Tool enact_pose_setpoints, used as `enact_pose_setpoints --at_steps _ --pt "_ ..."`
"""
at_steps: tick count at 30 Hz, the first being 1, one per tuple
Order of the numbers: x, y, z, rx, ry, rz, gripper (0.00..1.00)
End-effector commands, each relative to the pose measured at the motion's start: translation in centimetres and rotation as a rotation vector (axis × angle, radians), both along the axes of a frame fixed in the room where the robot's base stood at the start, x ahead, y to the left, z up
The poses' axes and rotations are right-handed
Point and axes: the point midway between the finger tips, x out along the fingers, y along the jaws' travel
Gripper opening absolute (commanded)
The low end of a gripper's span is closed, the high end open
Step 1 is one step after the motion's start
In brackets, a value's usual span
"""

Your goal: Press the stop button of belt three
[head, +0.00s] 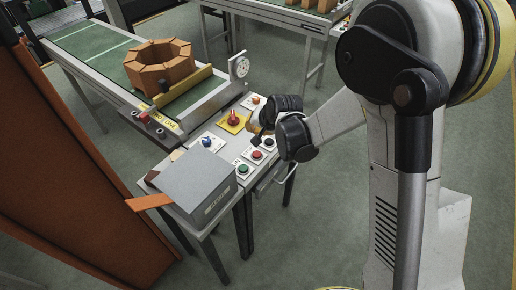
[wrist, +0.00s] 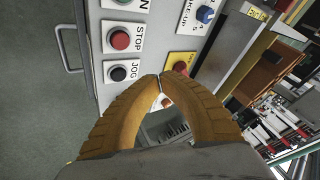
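The control panel (head: 222,146) at the belt's end carries a red button (head: 256,154) between a green button (head: 243,168) and a black button (head: 268,143). In the wrist view the red button (wrist: 120,40) sits on a white plate reading STOP, and the black button (wrist: 118,74) on one reading JOG. No belt number is readable beside them. My gripper (head: 258,132) is over the panel near the black button, partly hidden by my wrist. In the wrist view my gripper's tan fingertips (wrist: 160,76) meet, holding nothing visible, below and right of the red button, apart from it in the picture.
A red knob on a yellow plate (head: 233,121) and a blue knob (head: 206,141) stand on the panel. A grey box (head: 195,184) with an orange flap is at the panel's near end. A green belt (head: 92,40) carries a brick ring (head: 160,64). Floor right of the panel is clear.

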Motion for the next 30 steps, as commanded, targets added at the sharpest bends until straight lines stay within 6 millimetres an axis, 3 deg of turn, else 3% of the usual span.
enact_pose_setpoints --at_steps 16,30 --pt "0.0 0.0 -0.9 0.0 0.0 0.0 0.0" --pt "0.0 0.0 -7.2 0.0 0.0 0.0 0.0"
